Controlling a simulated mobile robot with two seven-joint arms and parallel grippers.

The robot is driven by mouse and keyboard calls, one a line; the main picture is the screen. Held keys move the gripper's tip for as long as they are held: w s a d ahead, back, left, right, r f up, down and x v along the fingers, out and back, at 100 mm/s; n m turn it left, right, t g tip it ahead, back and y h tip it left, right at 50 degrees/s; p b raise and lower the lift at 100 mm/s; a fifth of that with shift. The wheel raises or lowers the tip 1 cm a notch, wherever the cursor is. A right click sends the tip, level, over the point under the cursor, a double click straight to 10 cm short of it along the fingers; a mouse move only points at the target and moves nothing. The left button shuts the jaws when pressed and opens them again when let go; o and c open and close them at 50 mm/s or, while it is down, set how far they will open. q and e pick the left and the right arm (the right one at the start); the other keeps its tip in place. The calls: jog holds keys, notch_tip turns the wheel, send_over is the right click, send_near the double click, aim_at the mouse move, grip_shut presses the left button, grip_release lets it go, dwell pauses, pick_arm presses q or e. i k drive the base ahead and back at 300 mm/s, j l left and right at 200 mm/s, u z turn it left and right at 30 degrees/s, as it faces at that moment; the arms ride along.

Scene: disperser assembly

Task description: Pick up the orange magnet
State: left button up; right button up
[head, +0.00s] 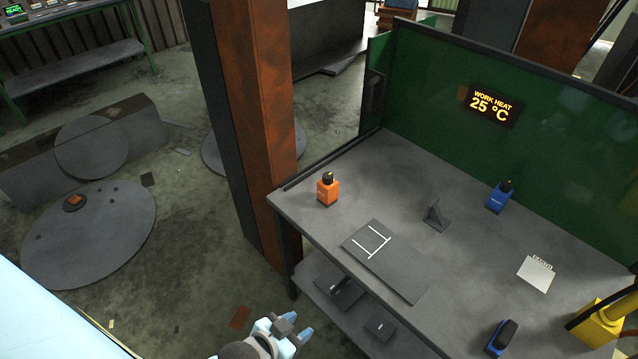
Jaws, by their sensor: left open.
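The orange magnet (327,190) stands upright on the grey workbench (455,280), near its left end, with a dark knob on top. My left gripper (296,329) is at the bottom of the head view, in front of the bench's near edge. Its light-blue fingers are apart and nothing shows between them. It is well short of the orange magnet, which is up and to the right of it in the picture. My right gripper is not in view.
A flat plate with white lines (385,262) lies right of the magnet, with a small bracket (435,215) behind it. Blue magnets stand at the back (499,197) and front right (501,338). A label card (536,274) and yellow clamp (600,322) are at right. A rusty column (262,120) rises beside the bench's left end.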

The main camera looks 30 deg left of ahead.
aim_at(327, 194)
jog(key=i+j, duration=0.1)
jog(key=j, duration=1.35)
jog(key=i+j, duration=0.15)
jog(key=j, duration=0.55)
jog(key=z, duration=0.05)
